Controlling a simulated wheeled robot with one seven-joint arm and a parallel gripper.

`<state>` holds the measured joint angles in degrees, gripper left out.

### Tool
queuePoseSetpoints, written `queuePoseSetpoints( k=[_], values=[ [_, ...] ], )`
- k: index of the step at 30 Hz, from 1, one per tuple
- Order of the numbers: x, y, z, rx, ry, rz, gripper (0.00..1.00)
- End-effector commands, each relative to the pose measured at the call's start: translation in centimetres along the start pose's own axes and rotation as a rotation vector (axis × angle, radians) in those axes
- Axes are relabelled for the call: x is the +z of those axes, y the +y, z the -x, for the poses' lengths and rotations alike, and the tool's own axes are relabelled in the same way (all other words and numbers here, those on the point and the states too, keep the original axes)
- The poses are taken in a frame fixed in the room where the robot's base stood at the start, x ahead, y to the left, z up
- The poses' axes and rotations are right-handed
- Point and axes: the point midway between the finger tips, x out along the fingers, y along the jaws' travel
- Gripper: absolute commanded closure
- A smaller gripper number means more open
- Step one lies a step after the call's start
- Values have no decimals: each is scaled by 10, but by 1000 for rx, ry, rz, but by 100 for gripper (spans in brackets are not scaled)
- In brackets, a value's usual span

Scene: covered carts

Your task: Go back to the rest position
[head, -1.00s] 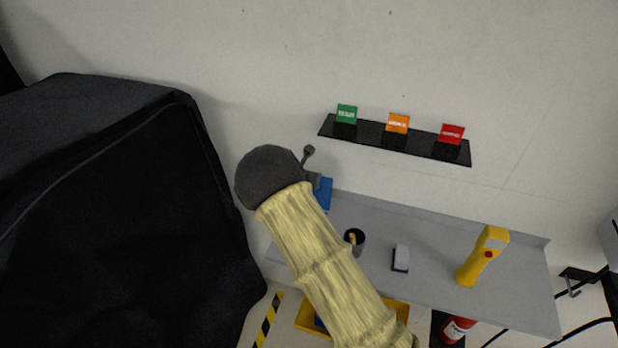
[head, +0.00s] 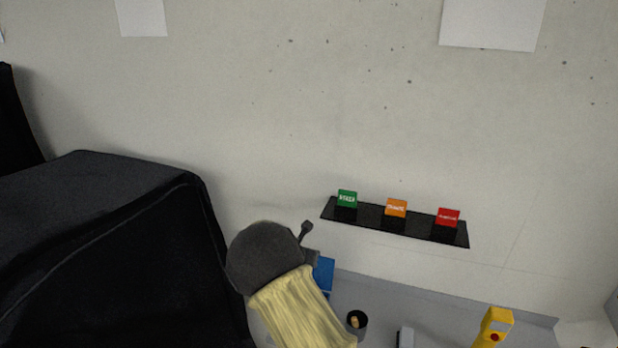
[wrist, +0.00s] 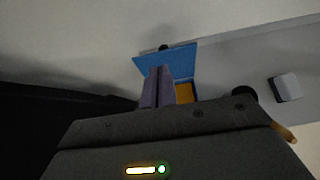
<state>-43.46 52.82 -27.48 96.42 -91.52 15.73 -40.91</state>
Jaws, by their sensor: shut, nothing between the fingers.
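My arm rises from the bottom of the head view, with a yellowish sleeve and a dark rounded wrist; the fingers are hidden there behind the wrist. In the wrist view my gripper (wrist: 158,88) shows two purple-grey fingers pressed together with nothing between them. Beyond the fingertips is an open blue box (wrist: 168,60) with something orange-yellow inside. The box shows only in part in the head view (head: 324,274), just right of the wrist. I cannot tell the gap between fingers and box.
A grey shelf (head: 385,298) holds a dark cup (head: 357,322), a grey-white block (head: 405,338) and a yellow handheld device (head: 493,328). A black wall ledge (head: 422,229) carries green, orange and red cards. A black-covered cart (head: 110,250) fills the left.

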Motion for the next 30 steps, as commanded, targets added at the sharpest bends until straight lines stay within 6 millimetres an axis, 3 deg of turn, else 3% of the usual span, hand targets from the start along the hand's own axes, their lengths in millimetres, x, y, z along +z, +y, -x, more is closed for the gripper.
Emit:
queuePoseSetpoints(
  k=[5, 11, 15, 21, 30],
  values=[
    [-1, -41, 2, -60, 51, -241, 100],
    [-20, -123, 24, -209, 154, -803, 100],
    [-42, -171, 51, -327, 211, -1205, 100],
    [-81, -224, 99, -510, 262, -1748, 100],
    [-149, -270, 174, -803, 263, -2477, 100]
  ],
)
